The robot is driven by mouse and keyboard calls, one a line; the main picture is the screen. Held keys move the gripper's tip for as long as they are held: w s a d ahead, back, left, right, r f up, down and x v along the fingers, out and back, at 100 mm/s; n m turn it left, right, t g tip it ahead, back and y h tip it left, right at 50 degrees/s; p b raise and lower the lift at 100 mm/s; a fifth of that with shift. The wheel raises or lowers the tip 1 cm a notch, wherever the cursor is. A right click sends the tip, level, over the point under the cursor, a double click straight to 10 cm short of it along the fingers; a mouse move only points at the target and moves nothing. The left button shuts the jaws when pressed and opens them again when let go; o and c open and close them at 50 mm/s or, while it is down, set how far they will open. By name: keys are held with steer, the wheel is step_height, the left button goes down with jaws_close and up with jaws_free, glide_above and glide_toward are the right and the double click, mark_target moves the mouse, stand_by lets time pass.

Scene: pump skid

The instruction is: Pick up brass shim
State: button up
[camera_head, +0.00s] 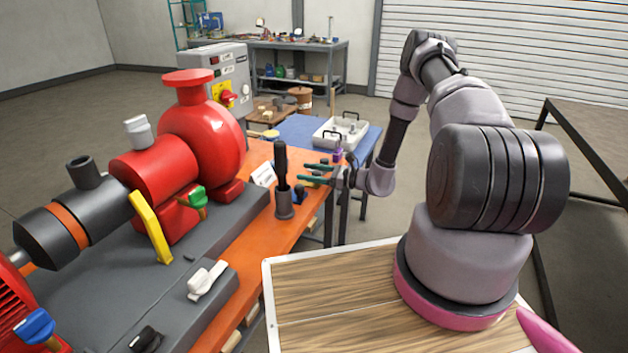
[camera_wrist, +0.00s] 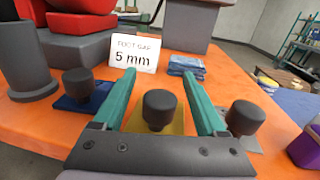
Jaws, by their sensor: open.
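The brass shim (camera_wrist: 175,124) is a flat yellow-gold plate with a dark round knob (camera_wrist: 160,104) on top, lying on the orange bench top. In the wrist view my gripper (camera_wrist: 158,76) is open, its teal fingers on either side of that knob, with a visible space on each side. The gripper's dark palm hides the near part of the plate.
A blue shim (camera_wrist: 92,100) with a knob lies left, a silver one (camera_wrist: 250,143) right. A "FOOT GAP 5 mm" sign (camera_wrist: 132,52) and blue packet (camera_wrist: 187,66) stand beyond. A purple block (camera_wrist: 306,148) is at right. The red pump (camera_head: 200,130) stands left.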

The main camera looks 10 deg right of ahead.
steer(key=shift+w+a, duration=0.1)
steer(key=shift+c, duration=0.3)
jaws_close()
